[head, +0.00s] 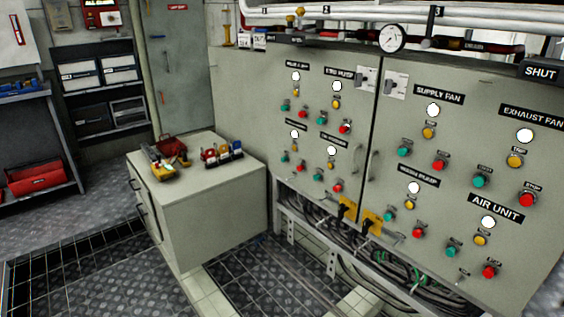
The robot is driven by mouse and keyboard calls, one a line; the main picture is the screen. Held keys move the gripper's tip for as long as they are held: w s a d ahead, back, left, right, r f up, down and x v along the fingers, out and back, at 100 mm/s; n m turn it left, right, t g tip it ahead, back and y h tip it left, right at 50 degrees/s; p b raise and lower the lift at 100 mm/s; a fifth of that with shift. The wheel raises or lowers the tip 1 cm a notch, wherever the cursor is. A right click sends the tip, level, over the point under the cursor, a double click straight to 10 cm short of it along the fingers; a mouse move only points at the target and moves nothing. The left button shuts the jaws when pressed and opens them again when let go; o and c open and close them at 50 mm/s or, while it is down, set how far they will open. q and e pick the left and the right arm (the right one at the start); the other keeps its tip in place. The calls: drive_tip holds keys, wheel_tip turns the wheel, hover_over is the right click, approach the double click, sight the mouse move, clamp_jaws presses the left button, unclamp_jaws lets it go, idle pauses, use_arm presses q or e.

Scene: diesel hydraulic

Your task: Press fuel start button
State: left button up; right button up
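A grey control cabinet (472,128) fills the right side of the head view. Its doors carry groups of green, red and yellow buttons below white round lamps and black labels. The larger right groups read SUPPLY FAN, EXHAUST FAN and AIR UNIT. The labels on the left door, such as the upper right one (340,73), are too small to read surely. Below that label are a green button (322,119) and a red button (345,128). To their left are another green button (285,107) and red button (304,114). I cannot tell which is fuel start. Neither gripper shows.
A low grey cabinet (212,212) stands left of the panel, with tools and a small rack (222,155) on top. Door handles (372,165) and yellow tags (372,220) stick out from the panel. Tread-plate floor (130,270) is open at front left.

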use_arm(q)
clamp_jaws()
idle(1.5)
